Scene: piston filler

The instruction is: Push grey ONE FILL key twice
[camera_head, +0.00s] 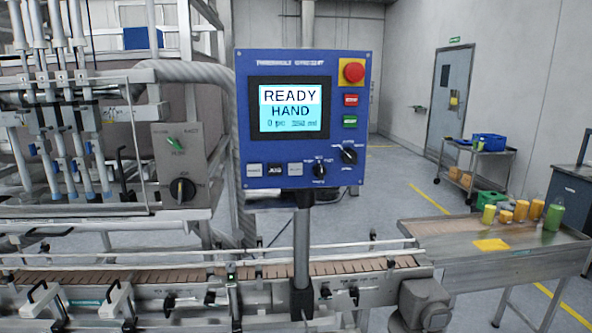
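The blue control panel (243,120) stands upright on a grey post in the middle of the camera_head view. Its screen (291,108) reads READY, HAND and a small line starting with 0 pc. Below the screen is a row of small keys: a light grey left key (254,170), a dark middle key (275,170) and a light grey right key (295,169). Their labels are too small to read, so I cannot tell which is ONE FILL. My gripper is not in view, and nothing covers the keys.
The panel also has a red mushroom button (354,72), a red key (350,100), a green key (350,121) and two black knobs. A conveyor (330,267) runs below it. A side table (520,262) with yellow and green containers stands right. Filling nozzles hang left.

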